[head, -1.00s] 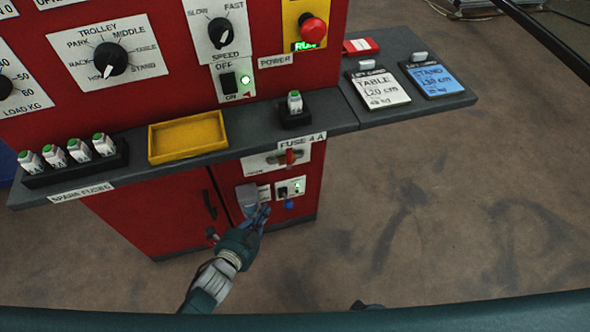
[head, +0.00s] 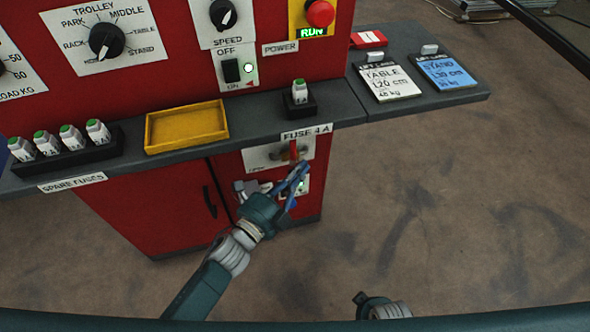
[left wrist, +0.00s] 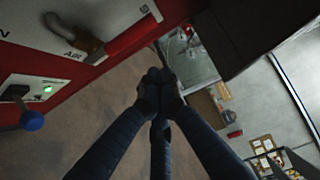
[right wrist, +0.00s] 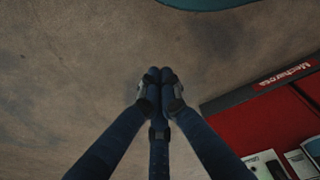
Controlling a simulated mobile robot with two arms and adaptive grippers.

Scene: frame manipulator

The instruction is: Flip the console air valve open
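The air valve (head: 293,151) sits on a white plate low on the red console, below the fuse label. Its red handle stands roughly upright in the head view. In the left wrist view the valve (left wrist: 88,45) is at upper left, beside the "AIR" lettering. My left gripper (head: 303,167) is just below and right of the valve in the head view and hides part of the plate. Its fingertips (left wrist: 160,76) meet with nothing visible between them, apart from the valve. My right gripper (head: 361,297) is low over the floor, its fingertips (right wrist: 160,73) together and empty.
A small panel with a green light (left wrist: 47,89) and a blue-knobbed lever (left wrist: 32,120) is close to my left gripper. The grey shelf (head: 250,137) juts out above the valve, carrying a yellow tray (head: 187,127) and fuses. Open floor lies to the right.

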